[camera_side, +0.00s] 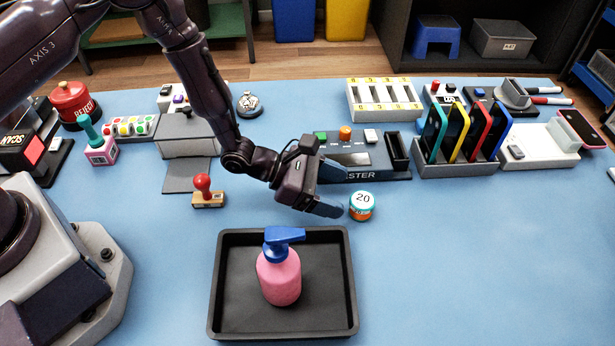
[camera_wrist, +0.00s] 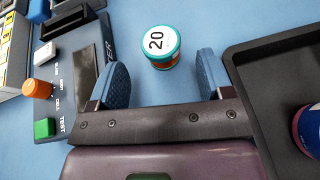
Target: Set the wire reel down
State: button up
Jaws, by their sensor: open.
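The wire reel (camera_side: 361,206) appears to be the small round orange item with a teal rim and a white top marked 20. It stands upright on the blue table, just behind and right of the black tray. In the wrist view the reel (camera_wrist: 160,47) lies beyond the fingertips, roughly centred between them. My gripper (camera_side: 336,191) is low over the table at the reel's left, with its blue fingers apart. In the wrist view my gripper (camera_wrist: 163,68) is open and empty, and the reel is clear of both fingers.
The black tray (camera_side: 228,300) holds a pink pump bottle (camera_side: 279,275) in front of my gripper. The tester box (camera_side: 352,153) is close behind it. A red-handled stamp (camera_side: 206,193) stands to the left. A phone rack (camera_side: 455,165) is at the right. The front right table is clear.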

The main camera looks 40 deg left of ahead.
jog(key=v, duration=0.6)
jog(key=shift+s, duration=0.1)
jog(key=s+a+r+m+g, duration=0.1)
jog(key=s+r+m+g, duration=0.25)
jog(key=r+m, duration=0.55)
jog(key=s+r+m+g, duration=0.3)
jog(key=s+r+m, duration=0.25)
jog(key=r, duration=0.45)
jog(key=s+a+r+m+t+y, duration=0.2)
jog(key=s+a+r+m+y, duration=0.3)
jog(key=a, duration=0.3)
jog(key=s+a+r+m+t+y, duration=0.2)
jog(key=s+a+r+m+y, duration=0.3)
jog(key=a, duration=0.3)
jog(key=shift+s+r+t+y, duration=0.2)
jog(key=shift+s+t+y, duration=0.15)
jog(key=shift+s+y, duration=0.3)
jog(key=shift+a, duration=0.15)
